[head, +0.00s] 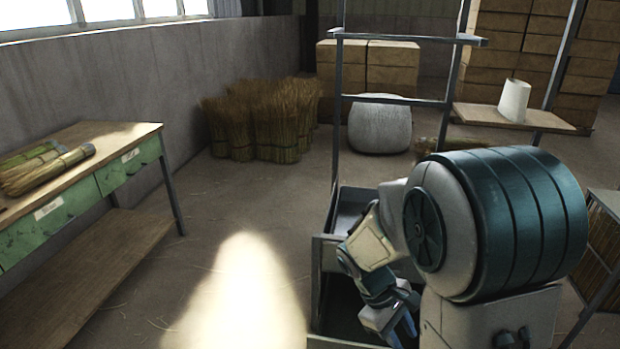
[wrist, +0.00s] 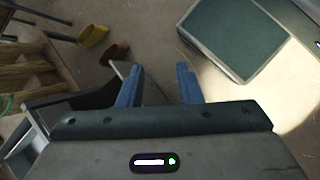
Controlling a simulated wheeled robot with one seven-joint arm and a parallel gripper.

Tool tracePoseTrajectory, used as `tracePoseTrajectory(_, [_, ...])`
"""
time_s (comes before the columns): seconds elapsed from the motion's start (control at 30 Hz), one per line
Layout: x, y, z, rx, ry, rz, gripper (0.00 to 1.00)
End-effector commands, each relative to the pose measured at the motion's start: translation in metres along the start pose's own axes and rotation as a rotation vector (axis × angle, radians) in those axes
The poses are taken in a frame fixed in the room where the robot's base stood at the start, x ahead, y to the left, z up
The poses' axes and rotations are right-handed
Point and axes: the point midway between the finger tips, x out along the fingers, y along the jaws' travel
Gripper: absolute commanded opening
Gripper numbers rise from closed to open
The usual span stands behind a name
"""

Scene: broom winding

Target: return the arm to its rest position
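My gripper (wrist: 158,88) shows in the wrist view with its two blue fingers spread apart and nothing between them. In the head view my gripper (head: 405,325) is low at the bottom, right of centre, partly hidden by my own arm. My arm is folded, with its large teal and grey joint filling the lower right. The gripper hangs close to a grey metal frame with dark bins (head: 350,310); I cannot tell whether it touches.
A wooden bench with green drawers (head: 128,170) stands left, with straw bundles (head: 48,170) on it. Straw sheaves (head: 262,120), a pale sack (head: 380,124) and stacked boxes (head: 392,66) stand at the back. The floor between bench and frame is clear.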

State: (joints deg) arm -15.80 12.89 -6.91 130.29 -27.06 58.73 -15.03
Motion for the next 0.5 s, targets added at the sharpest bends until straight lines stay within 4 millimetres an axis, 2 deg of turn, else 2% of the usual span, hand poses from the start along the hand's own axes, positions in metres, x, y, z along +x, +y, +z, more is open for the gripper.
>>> tracePoseTrajectory(0.03, [-0.022, 0.000, 0.016, 0.063, 0.052, -0.020, 0.32])
tracePoseTrajectory(0.1, [-0.041, -0.003, 0.030, 0.145, 0.117, -0.047, 0.32])
tracePoseTrajectory(0.5, [-0.142, -0.025, 0.104, 0.597, 0.476, -0.206, 0.32])
